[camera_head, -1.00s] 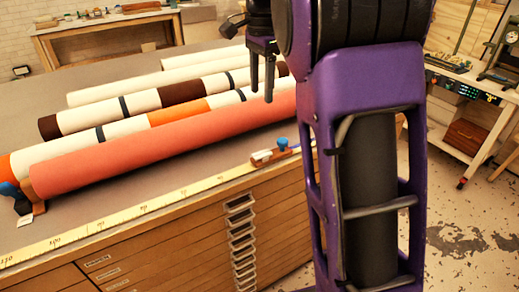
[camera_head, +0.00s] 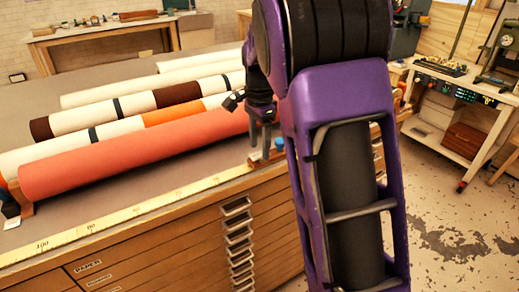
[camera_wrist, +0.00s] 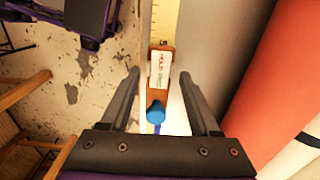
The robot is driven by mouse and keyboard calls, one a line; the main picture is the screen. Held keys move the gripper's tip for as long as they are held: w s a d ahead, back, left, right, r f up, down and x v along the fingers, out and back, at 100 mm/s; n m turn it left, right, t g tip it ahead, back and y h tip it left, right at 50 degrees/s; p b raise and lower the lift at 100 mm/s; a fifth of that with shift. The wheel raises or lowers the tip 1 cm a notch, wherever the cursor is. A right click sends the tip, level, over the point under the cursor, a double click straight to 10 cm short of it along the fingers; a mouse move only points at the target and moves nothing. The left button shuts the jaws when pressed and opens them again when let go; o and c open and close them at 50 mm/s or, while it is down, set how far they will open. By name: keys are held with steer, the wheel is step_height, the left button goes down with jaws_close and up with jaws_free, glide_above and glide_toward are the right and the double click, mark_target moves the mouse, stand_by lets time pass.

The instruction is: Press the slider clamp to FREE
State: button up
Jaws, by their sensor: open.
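The slider clamp is a small wooden block (camera_wrist: 167,50) with a white label (camera_wrist: 160,72) and a blue knob (camera_wrist: 155,111), lying on the table's edge by the measuring strip. Red and green lettering shows on the label, too small to read surely. In the head view the blue knob (camera_head: 279,143) sits at the right end of the long red roll (camera_head: 140,150). My gripper (camera_head: 263,150) is open, fingers down over the clamp and partly covering it. In the wrist view my gripper (camera_wrist: 159,75) has one finger on each side of the clamp, nothing held; contact cannot be told.
Several other rolls, white (camera_head: 150,84) and banded, lie behind the red roll. A yellow measuring strip (camera_head: 130,212) runs along the front edge above wooden drawers (camera_head: 180,245). Another blue-knobbed clamp (camera_head: 10,208) stands at the far left.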

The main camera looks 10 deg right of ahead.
steer(key=shift+f, duration=0.55)
jaws_close()
steer(key=shift+r, duration=0.1)
steer(key=shift+d+r+y+p, duration=0.2)
steer(key=shift+y+p, duration=0.3)
steer(key=shift+p, duration=0.55)
steer(key=shift+w+d+f+g+y+p, duration=0.1)
steer(key=shift+f+g+y+p, duration=0.25)
steer(key=shift+y+p, duration=0.3)
jaws_free()
